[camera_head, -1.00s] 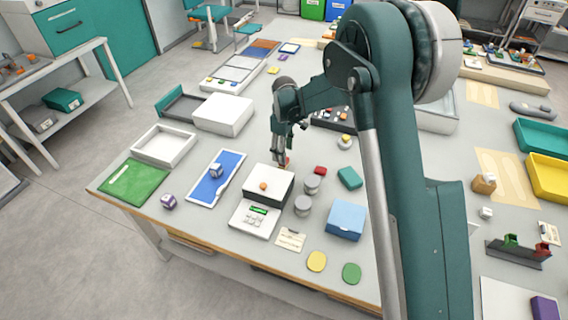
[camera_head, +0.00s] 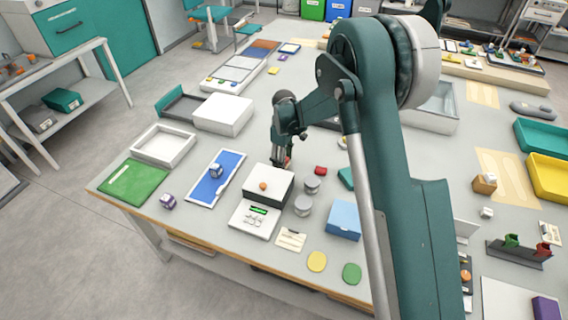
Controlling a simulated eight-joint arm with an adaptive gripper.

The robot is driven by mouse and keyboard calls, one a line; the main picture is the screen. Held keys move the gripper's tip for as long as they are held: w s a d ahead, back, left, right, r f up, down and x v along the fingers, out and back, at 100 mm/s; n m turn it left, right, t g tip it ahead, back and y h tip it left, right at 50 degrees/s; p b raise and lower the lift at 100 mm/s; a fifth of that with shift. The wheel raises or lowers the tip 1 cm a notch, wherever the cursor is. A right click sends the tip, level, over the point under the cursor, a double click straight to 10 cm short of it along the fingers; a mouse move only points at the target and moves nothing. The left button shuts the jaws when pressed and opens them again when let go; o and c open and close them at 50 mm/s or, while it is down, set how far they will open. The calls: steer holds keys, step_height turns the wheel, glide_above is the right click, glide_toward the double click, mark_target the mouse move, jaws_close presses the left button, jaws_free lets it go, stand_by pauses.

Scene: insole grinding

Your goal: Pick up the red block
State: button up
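My gripper (camera_head: 283,158) points down at the middle of the table, just behind the white scale (camera_head: 268,185). A small reddish patch (camera_head: 288,164) shows at its fingertips. It is too small to tell whether this is a block, or whether the fingers are around it or beside it. The scale's raised rear part hides some of the space there. A separate small red block (camera_head: 320,170) lies on the table to the right of the gripper, apart from it, behind the grey weights (camera_head: 312,184). Whether the fingers are open cannot be made out.
An orange piece (camera_head: 263,186) sits on the scale. A blue box (camera_head: 344,219) stands to the right, and a white tray (camera_head: 163,147) and blue mat (camera_head: 216,178) to the left. My upper arm covers part of the table's right side.

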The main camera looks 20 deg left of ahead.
steer(key=c, duration=1)
steer(key=shift+r, duration=0.15)
step_height(320, 180, up, 10)
steer(key=shift+f+p, duration=0.15)
steer(key=shift+p, duration=0.2)
stand_by(0.5)
